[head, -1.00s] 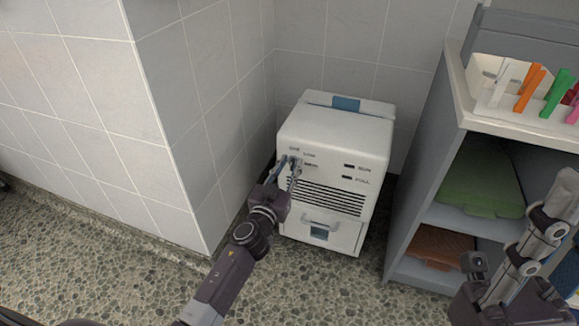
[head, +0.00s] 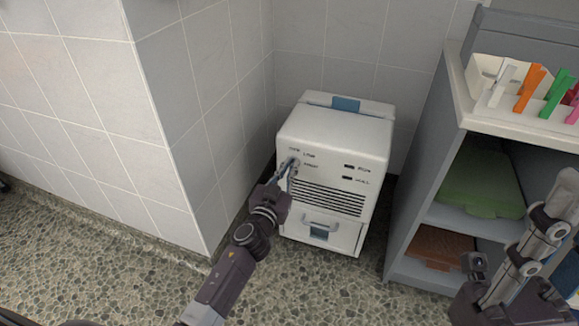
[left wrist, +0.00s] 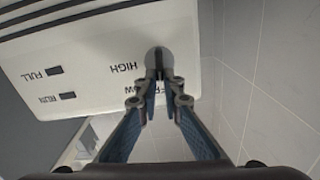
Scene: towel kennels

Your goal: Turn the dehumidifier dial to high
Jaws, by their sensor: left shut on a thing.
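The white dehumidifier (head: 335,135) stands on the floor in the wall corner. Its dial (left wrist: 158,60) is a small grey round knob at the upper left of the front. My left gripper (head: 291,166) is shut on the dial. In the left wrist view both fingertips (left wrist: 159,80) meet at the knob. The HIGH label shows beside the knob; the other labels there are partly hidden by the fingers. The dial's pointer is not visible. My right gripper (head: 560,188) shows at the right edge, away from the dehumidifier; its jaw state is unclear.
A tiled wall (head: 165,110) juts out at left. Speckled floor in front is clear.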

